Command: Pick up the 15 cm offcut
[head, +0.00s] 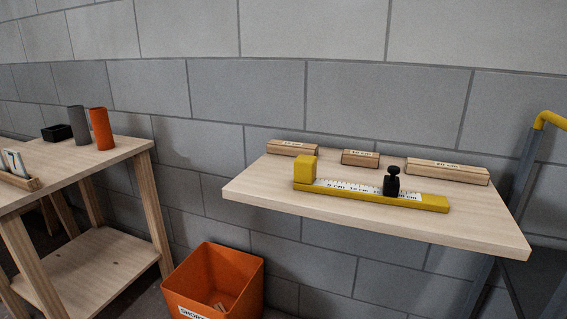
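Three wooden offcuts with pale labels lie along the back of the wall-side board. The left offcut (292,149) is middling in length, and its label is too small to read surely. The middle offcut (361,159) is the shortest. By length, the left one looks the likeliest 15 cm piece. In front lies a yellow measuring gauge (433,203) with a scale, a raised block at its left end and a black knobbed slider (391,182). Neither of my grippers shows.
An orange bin (238,289) labelled "SHOR…" stands on the floor between the board (490,232) and a wooden bench (120,150). The bench carries a black box (57,132), a grey cylinder (77,125) and an orange cylinder (101,128). A yellow-topped rail (549,119) is at right.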

